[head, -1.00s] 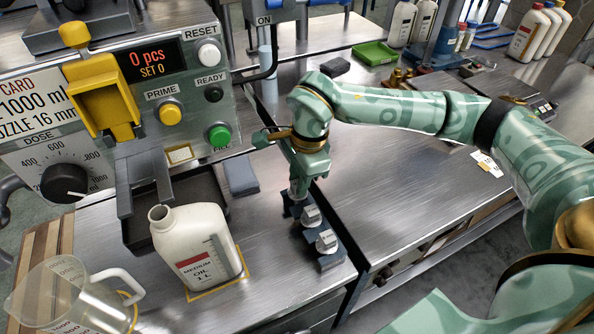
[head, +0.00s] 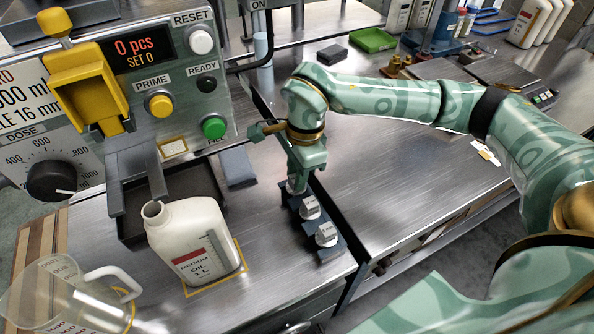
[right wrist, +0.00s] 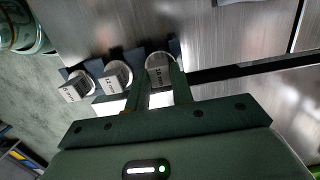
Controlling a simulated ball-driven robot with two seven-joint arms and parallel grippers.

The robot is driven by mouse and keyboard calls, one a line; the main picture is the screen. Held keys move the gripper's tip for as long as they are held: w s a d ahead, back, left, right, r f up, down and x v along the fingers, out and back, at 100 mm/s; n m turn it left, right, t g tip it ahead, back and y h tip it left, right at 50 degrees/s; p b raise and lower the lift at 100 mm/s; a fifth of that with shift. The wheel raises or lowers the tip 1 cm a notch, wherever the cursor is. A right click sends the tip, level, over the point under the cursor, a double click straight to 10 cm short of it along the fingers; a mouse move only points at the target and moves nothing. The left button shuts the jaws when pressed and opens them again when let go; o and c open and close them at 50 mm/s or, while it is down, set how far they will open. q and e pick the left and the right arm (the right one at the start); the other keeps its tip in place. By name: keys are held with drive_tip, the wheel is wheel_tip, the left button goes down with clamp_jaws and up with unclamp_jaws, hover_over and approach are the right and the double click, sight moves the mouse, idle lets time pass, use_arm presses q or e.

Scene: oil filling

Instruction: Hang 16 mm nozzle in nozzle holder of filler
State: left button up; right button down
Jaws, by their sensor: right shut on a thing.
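My right gripper (head: 297,187) points down at the far end of a row of nozzles on a dark rack on the bench. In the right wrist view its fingers (right wrist: 161,88) are shut on the end nozzle (right wrist: 160,70), a pale round piece whose label looks like 16 mm. That nozzle appears to be still in its rack place. Two other nozzles stand beside it, the middle one (head: 309,208) and the near one (head: 326,234). The filler (head: 180,85) is at the left, with two grey prongs (head: 148,170) below its panel. My left gripper is not in view.
A clear jug (head: 62,295) is at the lower left. A green tray (head: 373,40) lies farther back. The bench right of the rack is clear.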

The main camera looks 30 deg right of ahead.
drive_tip(key=shift+f, duration=0.1)
drive_tip(key=c, duration=1.2)
unclamp_jaws()
drive_tip(key=shift+f, duration=0.1)
drive_tip(key=shift+f+b, duration=0.15)
drive_tip(key=shift+b, duration=0.2)
drive_tip(key=r, duration=0.2)
drive_tip(key=r+p, duration=0.1)
drive_tip(key=r, duration=0.2)
drive_tip(key=d+r+p, duration=0.1)
drive_tip(key=r, duration=0.1)
drive_tip(key=shift+s+r, duration=0.3)
drive_tip(key=shift+r, duration=0.1)
